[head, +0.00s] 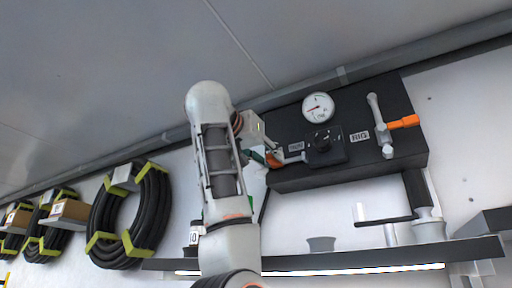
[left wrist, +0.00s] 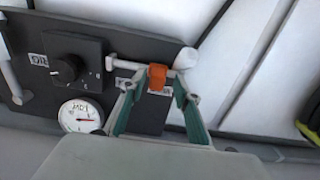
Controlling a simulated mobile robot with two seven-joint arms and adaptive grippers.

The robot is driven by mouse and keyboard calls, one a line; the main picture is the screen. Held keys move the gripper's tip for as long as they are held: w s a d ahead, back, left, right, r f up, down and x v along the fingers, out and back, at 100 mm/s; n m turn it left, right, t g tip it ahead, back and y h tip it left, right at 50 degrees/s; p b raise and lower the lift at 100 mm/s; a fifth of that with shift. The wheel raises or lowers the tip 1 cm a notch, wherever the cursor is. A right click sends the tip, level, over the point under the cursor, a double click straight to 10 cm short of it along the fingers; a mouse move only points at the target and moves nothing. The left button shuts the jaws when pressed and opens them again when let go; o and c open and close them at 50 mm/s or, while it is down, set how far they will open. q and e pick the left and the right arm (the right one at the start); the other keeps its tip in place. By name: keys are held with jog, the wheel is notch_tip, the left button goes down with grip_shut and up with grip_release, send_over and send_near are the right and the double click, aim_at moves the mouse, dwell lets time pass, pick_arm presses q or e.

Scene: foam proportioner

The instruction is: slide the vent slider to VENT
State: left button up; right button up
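The vent slider is a grey rail with an orange tab (left wrist: 157,77) on the black panel (left wrist: 150,50). In the head view, its orange tab (head: 273,160) shows at the panel's lower left, partly covered by my left gripper (head: 268,154). In the left wrist view, the green fingers of my left gripper (left wrist: 160,82) stand apart on either side of the tab, with a gap at least on the right. A white label behind the tab is partly hidden, and I cannot read it fully. My right gripper is not in view.
The panel also carries a gauge (head: 318,107), a black selector knob (head: 323,143) and a lever with an orange handle (head: 403,122) beside a RIG label. A shelf (head: 350,259) runs below. Coiled black hoses (head: 127,215) hang at the left.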

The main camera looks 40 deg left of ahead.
pick_arm(q)
jog(key=v, duration=1)
jog(key=shift+s, duration=0.4)
